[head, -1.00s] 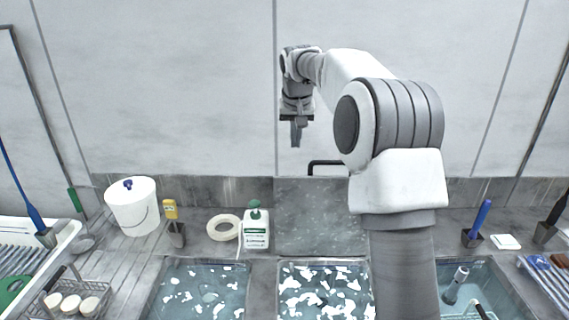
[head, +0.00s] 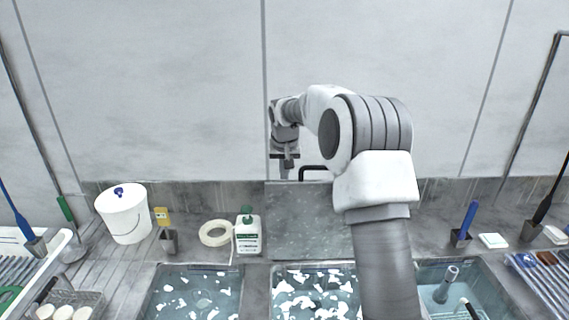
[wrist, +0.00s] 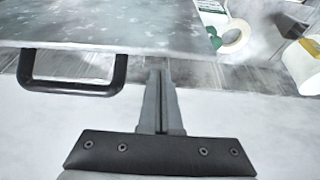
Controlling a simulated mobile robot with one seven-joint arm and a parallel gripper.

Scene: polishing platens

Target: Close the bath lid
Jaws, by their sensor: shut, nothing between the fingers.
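The bath lid (head: 305,225) is a grey speckled panel standing raised behind the middle bath (head: 315,287). Its black handle (head: 314,170) sticks up from the top edge. In the wrist view the lid (wrist: 130,22) fills the upper left, with the handle (wrist: 72,88) along its near edge. My gripper (head: 285,176) is shut and empty, pointing down at the lid's top edge, left of the handle in the head view. In the wrist view the fingertips (wrist: 160,74) are beside the handle, close to the lid edge. I cannot tell whether they touch the lid.
A green-topped bottle (head: 248,235), a tape ring (head: 215,233) and a white bucket (head: 124,215) stand left of the lid. Baths with floating white flecks lie in front. A right bath (head: 480,290) holds a grey tool. The wall is close behind.

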